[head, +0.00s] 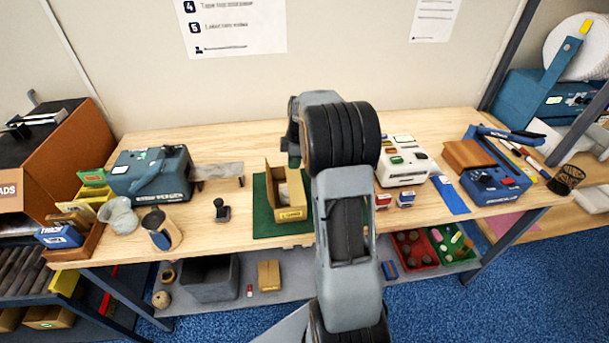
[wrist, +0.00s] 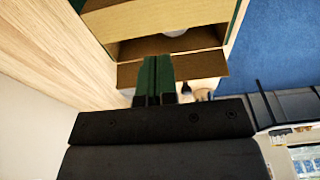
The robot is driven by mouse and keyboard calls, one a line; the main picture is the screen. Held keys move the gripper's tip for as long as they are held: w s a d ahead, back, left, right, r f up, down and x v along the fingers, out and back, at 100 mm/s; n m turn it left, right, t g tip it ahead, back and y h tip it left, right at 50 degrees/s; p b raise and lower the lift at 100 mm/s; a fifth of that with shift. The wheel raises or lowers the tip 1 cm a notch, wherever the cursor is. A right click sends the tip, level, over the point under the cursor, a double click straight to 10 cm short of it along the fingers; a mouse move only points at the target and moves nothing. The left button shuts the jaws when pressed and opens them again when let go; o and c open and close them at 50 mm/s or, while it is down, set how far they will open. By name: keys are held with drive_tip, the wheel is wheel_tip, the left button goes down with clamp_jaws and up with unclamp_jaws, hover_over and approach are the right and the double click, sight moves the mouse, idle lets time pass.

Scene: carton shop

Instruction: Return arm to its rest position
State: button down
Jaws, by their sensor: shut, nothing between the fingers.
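My arm rises through the middle of the head view and hides part of the bench behind it. My gripper is hidden behind the arm there. In the wrist view my gripper (wrist: 155,80) shows with its green fingers together and nothing between them. An open cardboard carton (head: 287,196) stands on a green mat (head: 263,218) just left of my arm. In the wrist view the carton (wrist: 185,14) is beyond the fingertips, with a flap close to them and something pale inside. I cannot tell whether the fingers touch the flap.
The wooden bench (head: 240,140) carries a teal machine (head: 152,172) at left, a white machine (head: 402,165) and a blue machine (head: 495,183) at right. A grey bin (head: 210,280) sits below.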

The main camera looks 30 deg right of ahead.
idle(0.5)
drive_tip(key=shift+f+m, duration=0.15)
drive_tip(key=shift+m, duration=1.05)
drive_tip(key=s+m, duration=0.1)
drive_tip(key=s+f+m, duration=0.1)
drive_tip(key=m, duration=0.1)
drive_tip(key=s+a+m, duration=0.1)
drive_tip(key=shift+f+m+g, duration=0.25)
drive_tip(key=shift+m+g, duration=0.05)
drive_tip(key=s+a+r+m+t, duration=0.2)
drive_tip(key=s+a+r, duration=0.3)
drive_tip(key=s+a, duration=0.3)
drive_tip(key=s+a+r+m+t+h, duration=0.1)
drive_tip(key=s+a+r+m+t, duration=0.1)
drive_tip(key=s+a+r, duration=0.4)
drive_tip(key=s+a+m, duration=0.1)
drive_tip(key=s+a, duration=0.2)
drive_tip(key=shift+s+r+m+t+h, duration=0.15)
drive_tip(key=shift+s+m+t+h, duration=0.15)
drive_tip(key=shift+m, duration=0.1)
